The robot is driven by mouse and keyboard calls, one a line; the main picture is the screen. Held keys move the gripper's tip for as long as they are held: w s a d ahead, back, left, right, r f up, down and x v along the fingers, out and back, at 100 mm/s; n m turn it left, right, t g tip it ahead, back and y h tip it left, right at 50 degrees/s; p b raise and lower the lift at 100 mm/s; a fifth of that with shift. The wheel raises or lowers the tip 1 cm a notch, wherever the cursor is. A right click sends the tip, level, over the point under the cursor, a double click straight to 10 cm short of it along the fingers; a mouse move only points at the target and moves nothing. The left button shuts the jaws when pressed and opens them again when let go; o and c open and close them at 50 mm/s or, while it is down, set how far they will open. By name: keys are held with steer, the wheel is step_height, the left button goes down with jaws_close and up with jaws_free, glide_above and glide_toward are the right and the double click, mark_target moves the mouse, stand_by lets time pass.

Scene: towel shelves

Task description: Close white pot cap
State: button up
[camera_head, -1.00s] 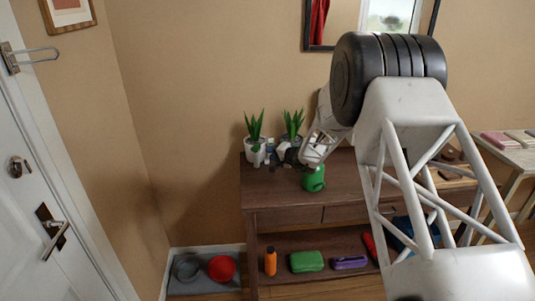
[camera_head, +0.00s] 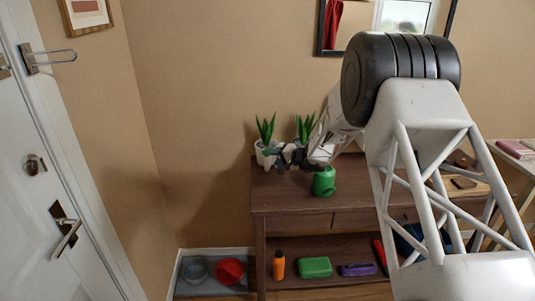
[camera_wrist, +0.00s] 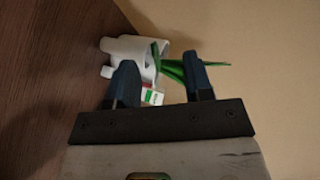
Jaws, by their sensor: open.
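A white pot (camera_head: 262,157) holding a green plant stands at the back left of the brown cabinet top. In the wrist view, the white pot (camera_wrist: 124,47) appears tipped by the camera angle, with its green leaves (camera_wrist: 180,68) pointing right. I cannot clearly make out a separate cap. My gripper (camera_head: 291,157) is just right of the white pot in the head view. In the wrist view, my gripper (camera_wrist: 160,64) is open, with two dark blue fingers apart; leaves and part of the pot show between and beyond them. Contact cannot be told.
A small white carton (camera_wrist: 152,96) with green and red marks is near the pot. A second plant (camera_head: 305,127) stands behind my gripper, its pot mostly hidden. A green watering can (camera_head: 324,181) stands to the right. The front left cabinet top (camera_head: 280,197) is clear.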

steer(key=a+n+g, duration=0.3)
steer(key=a+g, duration=0.4)
steer(key=a, duration=0.1)
steer(key=n+g+h, duration=0.2)
steer(key=h, duration=1.3)
glide_toward(267, 155)
steer(key=shift+s+a+f, duration=0.1)
steer(key=shift+a+f, duration=0.05)
steer(key=shift+a, duration=0.05)
steer(key=shift+x, duration=3.9)
steer(key=shift+d, duration=0.2)
jaws_close()
